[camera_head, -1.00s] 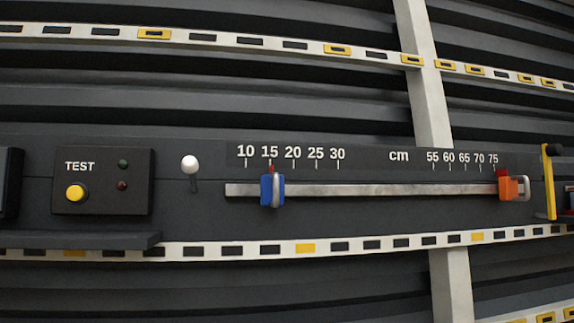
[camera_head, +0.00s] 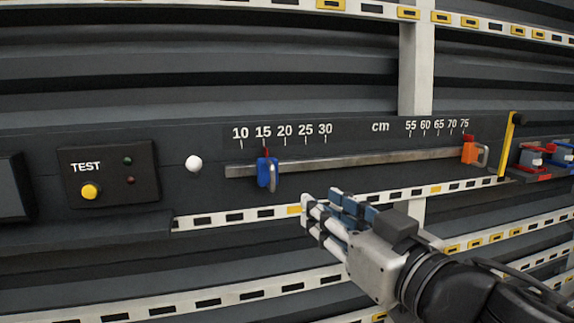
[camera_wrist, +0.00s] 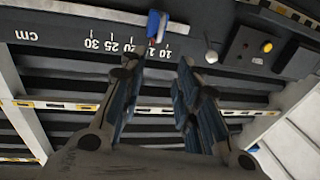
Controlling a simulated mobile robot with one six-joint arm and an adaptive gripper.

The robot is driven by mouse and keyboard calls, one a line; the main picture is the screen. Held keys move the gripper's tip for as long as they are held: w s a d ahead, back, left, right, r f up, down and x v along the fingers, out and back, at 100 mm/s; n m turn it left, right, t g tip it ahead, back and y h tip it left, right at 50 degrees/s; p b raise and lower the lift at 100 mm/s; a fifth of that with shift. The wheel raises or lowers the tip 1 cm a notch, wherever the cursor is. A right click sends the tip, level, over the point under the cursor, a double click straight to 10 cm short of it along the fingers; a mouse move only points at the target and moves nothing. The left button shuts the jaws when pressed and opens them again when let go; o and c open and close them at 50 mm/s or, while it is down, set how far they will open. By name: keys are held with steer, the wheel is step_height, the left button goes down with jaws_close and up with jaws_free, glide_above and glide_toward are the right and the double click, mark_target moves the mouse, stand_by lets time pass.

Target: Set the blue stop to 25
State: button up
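The blue stop (camera_head: 267,172) sits on the metal rail (camera_head: 350,160). Its red pointer is at the 15 mark of the cm scale (camera_head: 285,130). A metal loop hangs on the stop's front. My gripper (camera_head: 322,205) is below and to the right of the stop, apart from it. In the wrist view, my gripper (camera_wrist: 158,85) has its two blue-padded fingers spread with nothing between them. The blue stop (camera_wrist: 154,24) shows there beyond the fingertips, near the top.
An orange stop (camera_head: 469,150) is at the rail's right end, near 75. A white knob (camera_head: 194,163) and the TEST box (camera_head: 108,174) with a yellow button (camera_head: 90,191) are to the left. A slotted white strip (camera_head: 235,217) runs below the rail.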

mark_target(274, 175)
steer(key=b+x, duration=0.2)
steer(key=x, duration=1.5)
steer(key=shift+f, duration=0.1)
steer(key=shift+c, duration=0.5)
jaws_close()
